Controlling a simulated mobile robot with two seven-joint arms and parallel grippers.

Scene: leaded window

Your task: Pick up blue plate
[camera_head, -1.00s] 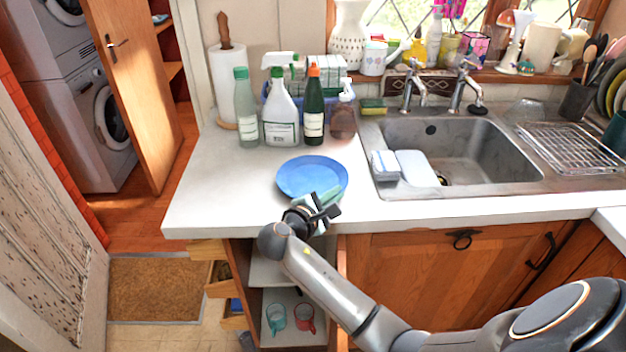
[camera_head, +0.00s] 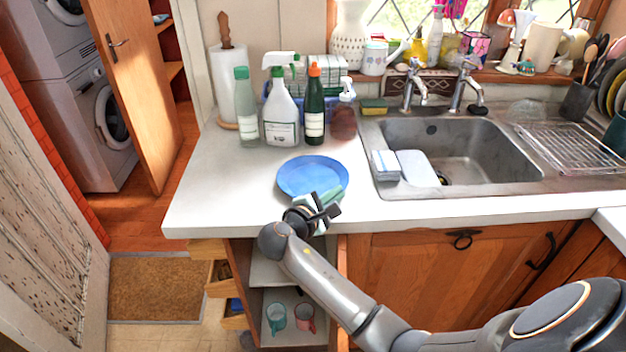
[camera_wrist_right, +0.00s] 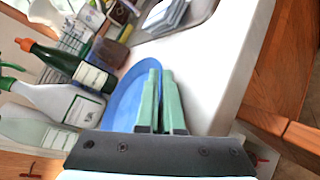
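The blue plate (camera_head: 305,175) lies on the white counter, left of the sink. It also shows in the right wrist view (camera_wrist_right: 122,105), partly hidden by the fingers. My right gripper (camera_head: 328,197) is at the plate's front right rim. In the right wrist view its two green fingers (camera_wrist_right: 160,90) are close together, one over the blue surface and the other beyond its edge, with the rim between them. They look shut on the rim. The plate looks flat on the counter. My left gripper is not in view.
Spray and green bottles (camera_head: 281,115) and a paper towel roll (camera_head: 232,85) stand behind the plate. The sink (camera_head: 440,150) is to its right. Below the counter is an open shelf with two mugs (camera_head: 276,318). The counter left of the plate is clear.

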